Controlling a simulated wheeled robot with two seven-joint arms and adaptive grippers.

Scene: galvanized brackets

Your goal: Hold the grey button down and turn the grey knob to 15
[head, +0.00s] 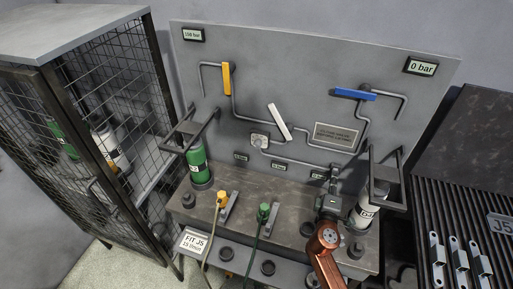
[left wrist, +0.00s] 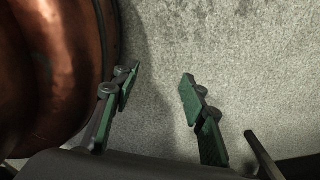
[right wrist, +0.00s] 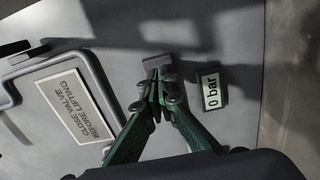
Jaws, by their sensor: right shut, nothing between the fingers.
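My right gripper (head: 332,186) is in front of the lower right of the grey panel (head: 300,60), with its arm coming from below. In the right wrist view its fingers (right wrist: 160,84) are shut and empty. Their tips overlap a small grey block (right wrist: 157,62) on the panel; I cannot tell whether they touch it. A "0 bar" display (right wrist: 210,92) is beside it. A light grey round fitting (head: 259,141) sits by a white lever (head: 279,121). I cannot clearly identify the grey button or knob. My left gripper (left wrist: 158,90) is open and empty above the speckled floor.
A mesh cage (head: 110,120) stands at left. A green cylinder (head: 197,160) and a white cylinder (head: 362,212) stand on the bench (head: 285,205). A card (head: 194,243) reads "FIT J5 15 l/min". Yellow (head: 226,78) and blue (head: 354,94) levers are on the panel.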

